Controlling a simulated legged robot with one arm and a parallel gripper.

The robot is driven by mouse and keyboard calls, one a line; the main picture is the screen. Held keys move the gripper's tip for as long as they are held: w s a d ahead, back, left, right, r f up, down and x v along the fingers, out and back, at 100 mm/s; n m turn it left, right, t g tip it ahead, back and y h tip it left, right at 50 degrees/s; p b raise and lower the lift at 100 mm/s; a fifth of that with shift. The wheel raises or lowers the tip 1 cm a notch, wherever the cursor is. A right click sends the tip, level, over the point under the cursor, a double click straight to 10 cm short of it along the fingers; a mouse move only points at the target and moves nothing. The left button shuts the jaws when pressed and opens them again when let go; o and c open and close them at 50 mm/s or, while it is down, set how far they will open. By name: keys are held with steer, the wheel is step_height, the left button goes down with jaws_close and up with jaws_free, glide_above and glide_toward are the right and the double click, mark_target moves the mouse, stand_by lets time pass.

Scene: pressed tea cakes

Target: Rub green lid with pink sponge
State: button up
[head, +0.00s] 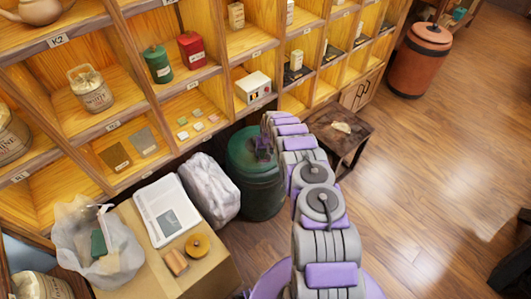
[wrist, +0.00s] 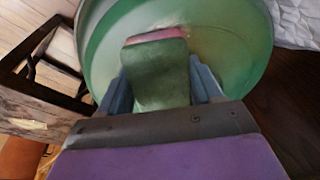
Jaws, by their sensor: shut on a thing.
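The green lid (head: 240,147) tops a round dark green bin on the floor beside the shelves. It fills much of the wrist view as a pale green disc with a raised rim (wrist: 105,45). My gripper (head: 263,150) is over the lid in the head view. In the wrist view, my gripper (wrist: 162,88) is shut on the pink sponge (wrist: 157,36), which shows a green face toward the camera and a pink far edge. The sponge's far end overlaps the lid; whether it touches is hard to tell.
A small dark wooden table (head: 343,142) with a pale item stands right of the bin. A grey-white wrapped bundle (head: 209,190) is close on the left. Shelves (head: 228,108) rise behind. A cardboard box (head: 205,280) carries a white tray (head: 143,217). Open floor lies right.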

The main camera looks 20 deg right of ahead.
steer(key=shift+s+d+r+p, duration=0.1)
steer(key=shift+s+r+p, duration=0.15)
steer(key=shift+r+p, duration=0.9)
steer(key=shift+s+r+p, duration=0.2)
steer(key=shift+r+p, duration=0.15)
steer(key=shift+r, duration=1.45)
steer(key=shift+r, duration=0.1)
steer(key=shift+s+d+r+p, duration=0.15)
steer(key=shift+r+p, duration=0.2)
steer(key=shift+r, duration=0.35)
steer(key=shift+s+a+r+p, duration=0.15)
steer(key=shift+r+p, duration=0.2)
steer(key=shift+r, duration=0.3)
steer(key=shift+d, duration=0.1)
